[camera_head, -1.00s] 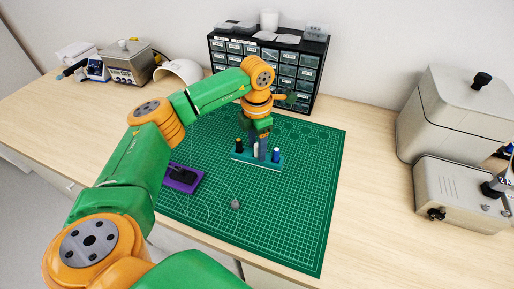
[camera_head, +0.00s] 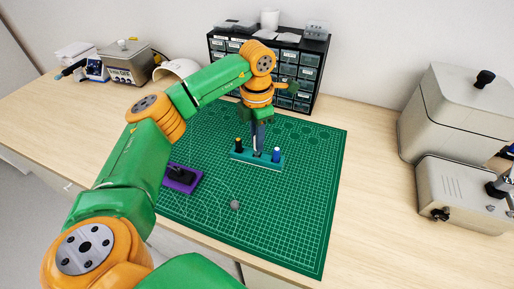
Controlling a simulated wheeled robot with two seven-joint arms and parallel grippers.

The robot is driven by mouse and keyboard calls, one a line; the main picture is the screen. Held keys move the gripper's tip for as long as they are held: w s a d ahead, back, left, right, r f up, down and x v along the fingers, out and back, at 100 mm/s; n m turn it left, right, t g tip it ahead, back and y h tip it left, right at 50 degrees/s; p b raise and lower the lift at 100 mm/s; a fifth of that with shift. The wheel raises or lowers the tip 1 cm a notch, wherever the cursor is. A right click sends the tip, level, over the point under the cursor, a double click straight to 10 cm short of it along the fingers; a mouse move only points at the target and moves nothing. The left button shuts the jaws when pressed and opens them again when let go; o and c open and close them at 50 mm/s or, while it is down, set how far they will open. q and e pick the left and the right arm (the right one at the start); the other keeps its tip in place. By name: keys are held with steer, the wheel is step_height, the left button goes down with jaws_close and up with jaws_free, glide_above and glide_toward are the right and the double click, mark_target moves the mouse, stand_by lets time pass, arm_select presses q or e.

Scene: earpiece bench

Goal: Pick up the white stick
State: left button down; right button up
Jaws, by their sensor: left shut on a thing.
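A teal holder (camera_head: 240,157) stands upright on the green cutting mat (camera_head: 290,225) with small sticks in a row. A dark stick with a yellowish part (camera_head: 239,145) is at its left end and a blue stick (camera_head: 276,155) near its right end. My left gripper (camera_head: 258,150) points down at the middle of the holder, between these two. Its fingers are shut on the white stick, which they hide almost wholly. I cannot tell whether the stick is still seated in the holder. My right gripper is out of view.
A purple tray with a black piece (camera_head: 181,178) lies left on the mat, and a small grey round thing (camera_head: 235,205) lies in front. A drawer cabinet (camera_head: 312,65) stands behind. Grey machines (camera_head: 460,190) stand at right. The mat's right side is clear.

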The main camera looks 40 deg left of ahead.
arm_select(q)
steer(key=s+d+r+p, duration=0.1)
steer(key=s+d+r, duration=0.1)
steer(key=s+r, duration=0.8)
steer(key=s, duration=0.4)
steer(key=shift+r, duration=0.15)
steer(key=shift+w+d, duration=0.1)
steer(key=shift+w, duration=0.05)
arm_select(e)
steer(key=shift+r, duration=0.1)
